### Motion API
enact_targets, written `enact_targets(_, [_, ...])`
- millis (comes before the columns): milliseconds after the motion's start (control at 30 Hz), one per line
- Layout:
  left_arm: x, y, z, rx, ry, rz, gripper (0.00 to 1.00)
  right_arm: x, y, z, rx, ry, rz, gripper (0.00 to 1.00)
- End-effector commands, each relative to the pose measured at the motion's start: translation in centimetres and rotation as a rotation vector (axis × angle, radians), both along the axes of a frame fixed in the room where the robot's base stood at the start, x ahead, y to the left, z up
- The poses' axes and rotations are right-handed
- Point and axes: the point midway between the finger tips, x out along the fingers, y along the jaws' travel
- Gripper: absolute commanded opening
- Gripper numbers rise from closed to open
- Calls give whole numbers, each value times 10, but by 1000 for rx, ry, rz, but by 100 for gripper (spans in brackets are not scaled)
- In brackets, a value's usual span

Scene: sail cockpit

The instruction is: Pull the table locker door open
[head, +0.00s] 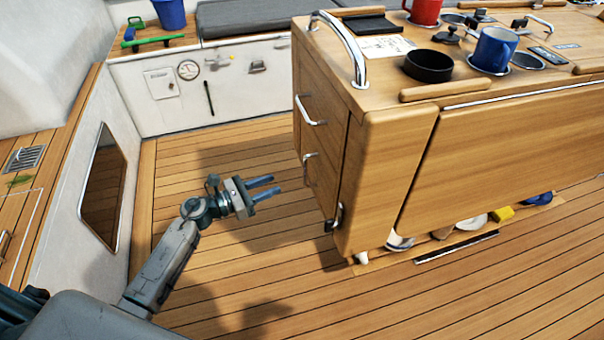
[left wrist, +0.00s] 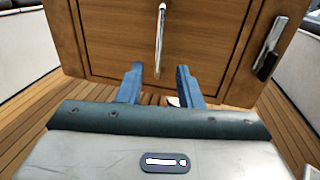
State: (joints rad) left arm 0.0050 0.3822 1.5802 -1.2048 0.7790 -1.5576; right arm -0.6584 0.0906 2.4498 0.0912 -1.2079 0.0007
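The wooden table (head: 383,185) stands right of centre in the head view. Its end face carries the locker door (head: 322,178), which looks shut, with a slim chrome handle (head: 307,168). My left gripper (head: 266,188) is open and empty, a short gap left of the door, with its fingers pointing at it. In the left wrist view the door (left wrist: 110,35) fills the top, and its upright handle (left wrist: 160,40) lies ahead, roughly in line with the space between the open fingers (left wrist: 158,82). The handle is not between the fingertips. My right gripper is out of view.
Another chrome handle (head: 310,112) sits higher on the end face. A latch (left wrist: 268,48) is right of the door. Mugs, including a red one (head: 425,10) and a blue one (head: 493,48), stand on the tabletop. The plank floor (head: 215,150) around my gripper is clear.

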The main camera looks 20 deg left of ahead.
Motion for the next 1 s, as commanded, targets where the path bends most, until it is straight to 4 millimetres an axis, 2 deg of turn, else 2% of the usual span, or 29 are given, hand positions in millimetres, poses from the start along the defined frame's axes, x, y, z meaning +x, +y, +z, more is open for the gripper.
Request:
enact_targets(200, [31,-31,4,-8,-1,1,33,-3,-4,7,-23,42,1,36])
enact_targets(433, [57,-56,2,-6,2,2,33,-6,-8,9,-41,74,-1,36])
enact_targets(600, [65,-64,1,-6,3,2,33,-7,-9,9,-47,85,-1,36])
enact_targets(900, [66,-65,1,-5,4,2,33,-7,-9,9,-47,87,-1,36])
enact_targets(1000, [66,-65,1,-5,4,2,13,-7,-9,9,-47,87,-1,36])
